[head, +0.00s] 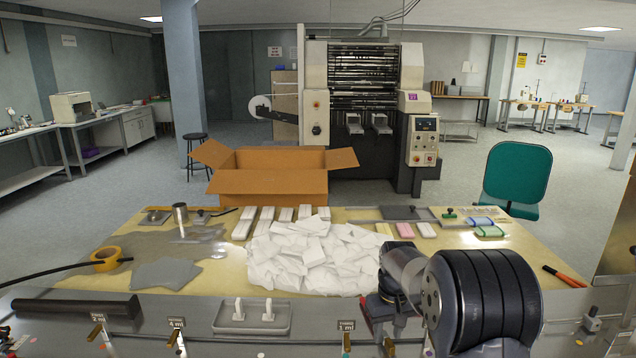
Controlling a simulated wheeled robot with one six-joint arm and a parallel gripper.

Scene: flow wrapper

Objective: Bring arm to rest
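My arm (480,295) reaches in from the lower right. Its thick black ribbed part stands in front, and a grey link bends left from it over the front of the table. At its far end a dark part, which seems to be my gripper (380,318), points down near the metal front strip, right of the grey tray. The fingers are small and dark there, and I cannot tell whether they are open or shut. No held object can be made out.
A heap of white packets (310,262) lies left of the arm on the yellowish table (520,262). An open cardboard box (268,187) stands behind. A grey tray (252,318), a dark roller (75,306) and orange-handled pliers (565,277) lie near the front. A green chair (516,175) stands behind right.

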